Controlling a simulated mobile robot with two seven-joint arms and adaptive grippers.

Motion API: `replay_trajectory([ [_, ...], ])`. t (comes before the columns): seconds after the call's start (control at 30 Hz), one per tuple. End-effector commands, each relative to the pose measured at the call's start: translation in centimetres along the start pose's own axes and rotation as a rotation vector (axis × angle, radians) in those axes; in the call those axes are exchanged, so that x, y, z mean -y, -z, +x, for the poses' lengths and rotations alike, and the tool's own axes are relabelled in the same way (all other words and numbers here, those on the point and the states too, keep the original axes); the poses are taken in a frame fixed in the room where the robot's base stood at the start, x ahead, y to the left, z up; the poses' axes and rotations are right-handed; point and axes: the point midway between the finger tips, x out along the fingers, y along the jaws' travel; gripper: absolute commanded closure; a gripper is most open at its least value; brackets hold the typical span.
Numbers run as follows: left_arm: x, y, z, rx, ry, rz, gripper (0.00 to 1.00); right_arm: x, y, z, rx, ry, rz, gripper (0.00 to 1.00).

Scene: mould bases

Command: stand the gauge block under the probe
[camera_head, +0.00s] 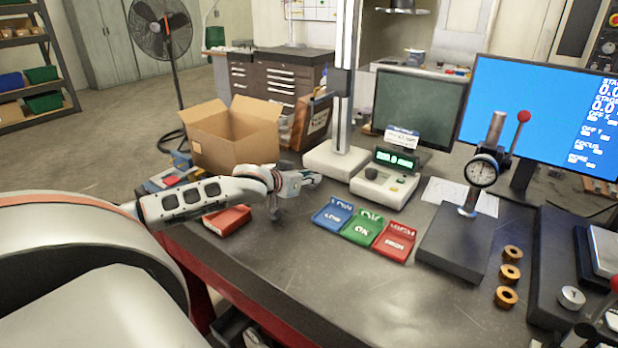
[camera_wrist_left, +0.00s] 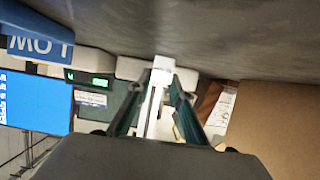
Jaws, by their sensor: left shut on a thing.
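My left gripper (camera_head: 306,181) is above the bench, just in front of the white base (camera_head: 335,160) of a tall column gauge (camera_head: 345,85). It is shut on a small pale block, apparently the gauge block (camera_wrist_left: 161,66), which shows between the fingertips in the left wrist view. In the head view the block is hard to tell from the fingers. The column stands behind the block in the wrist view. I cannot make out the probe tip clearly. A readout box (camera_head: 385,183) with a green display stands right of the base. My right gripper is not in view.
Blue LOW (camera_head: 333,215), green OK (camera_head: 362,227) and red HIGH (camera_head: 394,242) trays lie in front of the readout. A dial gauge stand (camera_head: 458,243) and 3 brass rings (camera_head: 510,272) are to the right. An open cardboard box (camera_head: 235,140) is behind my arm.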

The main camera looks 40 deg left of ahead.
Motion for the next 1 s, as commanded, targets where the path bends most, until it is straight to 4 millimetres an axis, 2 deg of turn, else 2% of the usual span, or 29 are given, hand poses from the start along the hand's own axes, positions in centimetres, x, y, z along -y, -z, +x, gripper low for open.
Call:
replay_trajectory([
  [0.13,0.0,-0.1,0.1,-0.001,0.0,-0.001,1.0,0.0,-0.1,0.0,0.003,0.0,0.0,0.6],
  [0.17,0.0,-0.1,0.1,0.0,0.0,0.0,0.72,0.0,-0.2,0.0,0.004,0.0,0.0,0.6],
  [0.2,0.0,-0.1,0.1,0.0,0.0,0.0,0.63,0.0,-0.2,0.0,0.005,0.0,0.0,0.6],
  [0.67,0.1,0.0,-0.3,0.001,0.001,0.0,0.63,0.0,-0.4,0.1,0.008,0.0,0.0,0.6],
  [1.0,0.0,-0.2,-3.6,0.004,0.0,0.001,0.63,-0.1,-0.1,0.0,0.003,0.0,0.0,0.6],
])
